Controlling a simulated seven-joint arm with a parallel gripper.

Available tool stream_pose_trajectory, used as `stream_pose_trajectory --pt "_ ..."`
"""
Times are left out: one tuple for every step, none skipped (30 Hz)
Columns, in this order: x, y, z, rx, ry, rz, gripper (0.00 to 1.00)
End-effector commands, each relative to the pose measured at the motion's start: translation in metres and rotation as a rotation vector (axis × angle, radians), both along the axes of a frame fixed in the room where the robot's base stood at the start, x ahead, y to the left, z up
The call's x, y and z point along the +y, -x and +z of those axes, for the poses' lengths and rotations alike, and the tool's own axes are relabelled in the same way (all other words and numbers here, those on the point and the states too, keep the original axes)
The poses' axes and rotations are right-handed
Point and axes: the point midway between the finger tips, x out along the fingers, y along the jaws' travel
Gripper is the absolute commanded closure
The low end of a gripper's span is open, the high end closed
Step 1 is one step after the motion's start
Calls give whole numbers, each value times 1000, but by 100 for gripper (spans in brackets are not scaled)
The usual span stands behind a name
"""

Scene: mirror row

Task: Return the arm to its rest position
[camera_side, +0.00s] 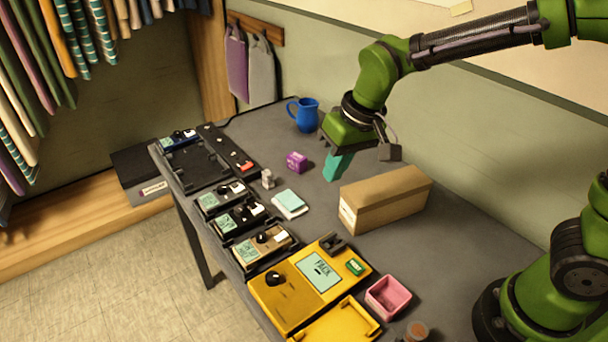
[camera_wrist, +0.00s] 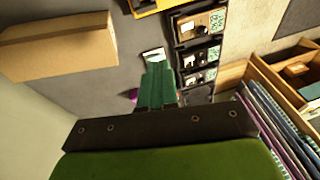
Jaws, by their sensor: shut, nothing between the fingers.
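My green arm reaches in from the right in the side view. My gripper (camera_side: 338,166) has teal fingers that point down above the dark grey table (camera_side: 405,254), between the purple box and the cardboard box. The fingers are closed together with nothing between them. In the wrist view my gripper (camera_wrist: 156,72) also shows shut and empty, its fingers overlapping a small pale pad behind them.
A cardboard box (camera_side: 385,198) stands close to my gripper. A purple box (camera_side: 297,162) and blue jug (camera_side: 305,114) are near. A row of pedals, a yellow device (camera_side: 285,303) and a pink bin (camera_side: 387,297) line the front. Table right of the cardboard box is bare.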

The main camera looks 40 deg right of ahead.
Motion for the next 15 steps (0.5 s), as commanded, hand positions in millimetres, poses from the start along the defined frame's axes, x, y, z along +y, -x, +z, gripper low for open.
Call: stream_pose_trajectory --pt "-16 17 12 -27 -23 -26 100" --pt "-24 26 17 -40 -36 -39 100" --pt "-33 39 23 -58 -50 -57 100" --pt "-41 48 26 -72 -61 -71 100" --pt "-47 58 29 -88 -71 -86 100" --pt "-56 70 33 -111 -83 -105 100" --pt "-62 78 35 -127 -91 -121 100" --pt "-67 87 37 -146 -99 -137 100" --pt "-74 97 39 -169 -108 -157 100" --pt "-78 104 40 -186 -113 -172 100" --pt "-82 110 41 -203 -119 -187 100" --pt "-87 117 42 -225 -124 -205 100" --pt "-90 121 44 -241 -127 -219 100" --pt "-93 124 45 -256 -129 -231 100" --pt "-96 128 48 -276 -132 -245 100"
